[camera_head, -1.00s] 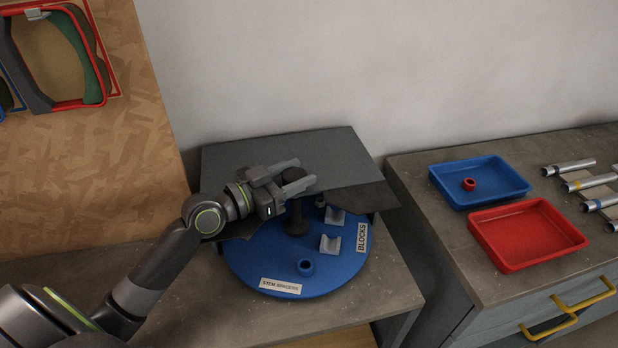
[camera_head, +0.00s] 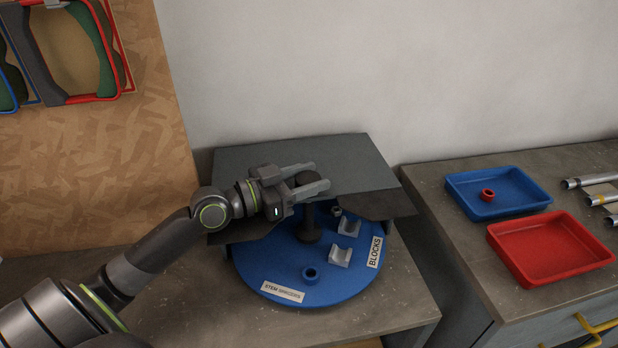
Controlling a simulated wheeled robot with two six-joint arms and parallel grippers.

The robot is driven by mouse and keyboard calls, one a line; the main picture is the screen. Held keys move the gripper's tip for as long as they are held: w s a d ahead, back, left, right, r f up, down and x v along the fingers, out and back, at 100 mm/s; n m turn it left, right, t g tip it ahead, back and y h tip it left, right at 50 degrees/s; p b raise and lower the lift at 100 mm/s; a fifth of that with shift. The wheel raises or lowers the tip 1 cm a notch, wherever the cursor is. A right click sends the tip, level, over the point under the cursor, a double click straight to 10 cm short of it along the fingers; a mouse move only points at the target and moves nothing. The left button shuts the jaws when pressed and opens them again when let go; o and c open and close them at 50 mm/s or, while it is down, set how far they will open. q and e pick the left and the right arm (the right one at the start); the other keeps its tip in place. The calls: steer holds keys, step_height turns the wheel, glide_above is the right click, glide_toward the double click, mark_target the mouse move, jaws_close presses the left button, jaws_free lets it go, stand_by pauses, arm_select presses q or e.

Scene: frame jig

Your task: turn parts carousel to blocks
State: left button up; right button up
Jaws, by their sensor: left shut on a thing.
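The parts carousel (camera_head: 318,287) is a round blue turntable under a dark grey cover (camera_head: 345,160) that hides its rear. A white BLOCKS label (camera_head: 375,252) is at its right edge and a STEM BINDERS label (camera_head: 283,291) at its front left. Two grey blocks (camera_head: 340,257) sit on its right part, and a blue ring (camera_head: 310,275) lies near the front. A dark knob post (camera_head: 308,225) stands at the middle. My left gripper (camera_head: 318,177) reaches in from the left and is shut at the top of this post. My right gripper is out of view.
On the right bench, a blue tray (camera_head: 520,178) holds a red ring (camera_head: 487,195), with a red tray (camera_head: 515,265) in front and metal tubes (camera_head: 585,181) beyond. A wooden board (camera_head: 90,170) with hanging frames (camera_head: 75,50) stands at the left.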

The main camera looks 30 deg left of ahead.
arm_select(q)
steer(key=o, duration=1.4)
steer(key=shift+s+a, duration=0.1)
steer(key=shift+s, duration=0.05)
steer(key=shift+b+v, duration=0.8)
steer(key=shift+v, duration=1.45)
steer(key=shift+b+v, duration=0.7)
steer(key=shift+v, duration=0.7)
steer(key=s, duration=0.1)
steer(key=p, duration=0.5)
glide_toward(297, 183)
steer(key=shift+v, duration=2.45)
steer(key=shift+r, duration=0.1)
